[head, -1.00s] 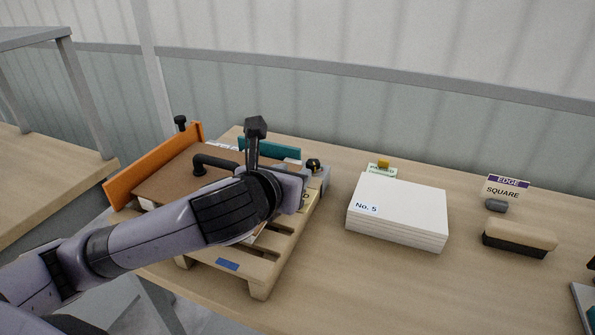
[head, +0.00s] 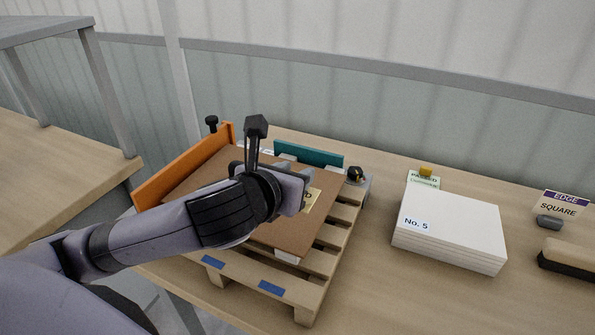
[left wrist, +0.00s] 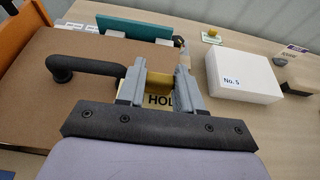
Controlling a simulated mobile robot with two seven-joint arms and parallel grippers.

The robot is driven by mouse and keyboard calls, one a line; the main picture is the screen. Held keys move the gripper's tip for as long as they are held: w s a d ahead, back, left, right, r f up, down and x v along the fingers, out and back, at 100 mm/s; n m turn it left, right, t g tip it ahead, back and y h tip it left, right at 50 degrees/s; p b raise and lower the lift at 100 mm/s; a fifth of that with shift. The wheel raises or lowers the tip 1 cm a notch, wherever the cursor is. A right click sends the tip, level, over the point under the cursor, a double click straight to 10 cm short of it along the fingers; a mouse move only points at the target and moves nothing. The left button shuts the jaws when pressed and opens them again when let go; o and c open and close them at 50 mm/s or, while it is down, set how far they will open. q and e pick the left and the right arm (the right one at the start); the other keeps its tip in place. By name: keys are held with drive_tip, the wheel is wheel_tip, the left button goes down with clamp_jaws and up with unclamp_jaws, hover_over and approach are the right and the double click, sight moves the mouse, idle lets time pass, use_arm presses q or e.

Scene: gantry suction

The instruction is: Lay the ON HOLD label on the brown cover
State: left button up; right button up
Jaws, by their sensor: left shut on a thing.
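The brown cover (head: 283,240) lies on a wooden pallet; it also fills the left part of the left wrist view (left wrist: 60,115). A black handle (left wrist: 85,66) stands up from the cover. My left gripper (left wrist: 162,75) is over the cover and shut on the yellow ON HOLD label (left wrist: 158,93), with "HOL" readable between the fingers. In the head view part of the label (head: 312,200) shows beside the gripper. Whether the label touches the cover I cannot tell. My right gripper is not in view.
An orange board (head: 183,172) and a teal board (head: 309,155) stand at the pallet's edges. A white stack marked No. 5 (head: 450,226) is to the right, with a PASSED card (head: 423,182) behind it. Table between pallet (head: 330,262) and stack is clear.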

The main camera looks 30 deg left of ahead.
use_arm(q)
drive_tip(key=shift+a, duration=0.1)
idle(0.5)
drive_tip(key=shift+f+b, duration=1.55)
drive_tip(key=shift+f, duration=1.35)
drive_tip(key=shift+f, duration=0.6)
drive_tip(key=o, duration=1.1)
